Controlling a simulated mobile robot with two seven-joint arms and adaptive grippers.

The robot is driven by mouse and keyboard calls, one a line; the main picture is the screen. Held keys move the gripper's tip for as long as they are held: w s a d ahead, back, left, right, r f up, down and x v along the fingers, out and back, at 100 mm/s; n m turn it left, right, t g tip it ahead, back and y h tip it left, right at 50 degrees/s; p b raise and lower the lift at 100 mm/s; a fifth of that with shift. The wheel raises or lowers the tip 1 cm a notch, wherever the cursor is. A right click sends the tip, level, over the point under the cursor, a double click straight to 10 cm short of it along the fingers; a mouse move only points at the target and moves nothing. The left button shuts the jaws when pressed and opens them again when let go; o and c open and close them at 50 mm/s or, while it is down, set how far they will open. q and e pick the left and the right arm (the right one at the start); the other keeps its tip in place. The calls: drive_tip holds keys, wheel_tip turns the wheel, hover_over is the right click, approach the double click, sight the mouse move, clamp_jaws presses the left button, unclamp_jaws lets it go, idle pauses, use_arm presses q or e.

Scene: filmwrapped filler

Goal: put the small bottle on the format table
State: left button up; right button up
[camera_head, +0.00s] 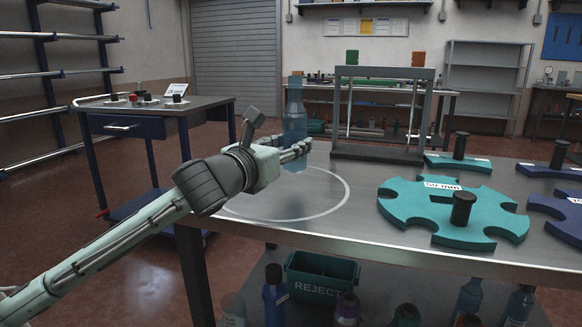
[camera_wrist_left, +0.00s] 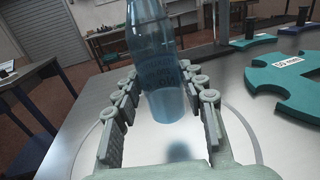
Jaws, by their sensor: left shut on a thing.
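My right gripper is not in view.
Teal format parts (camera_head: 408,207) and dark blue ones (camera_head: 562,208) lie on the right of the table. A metal frame (camera_head: 376,153) stands at its back. Below are a green REJECT bin (camera_head: 322,292) and several bottles (camera_head: 273,300). A trolley (camera_head: 157,107) stands left.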

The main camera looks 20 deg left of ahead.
sight(288, 166)
use_arm(q)
drive_tip(key=shift+w+f, duration=0.2)
drive_tip(key=shift+f, duration=0.1)
wheel_tip(288, 166, down, 3)
drive_tip(key=shift+r+b, duration=0.2)
drive_tip(key=shift+b, duration=0.25)
drive_tip(key=shift+f, duration=0.45)
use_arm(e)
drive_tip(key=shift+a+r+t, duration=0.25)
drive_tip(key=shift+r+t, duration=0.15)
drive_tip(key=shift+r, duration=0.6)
use_arm(q)
drive_tip(key=shift+f, duration=0.2)
drive_tip(key=o, duration=1.1)
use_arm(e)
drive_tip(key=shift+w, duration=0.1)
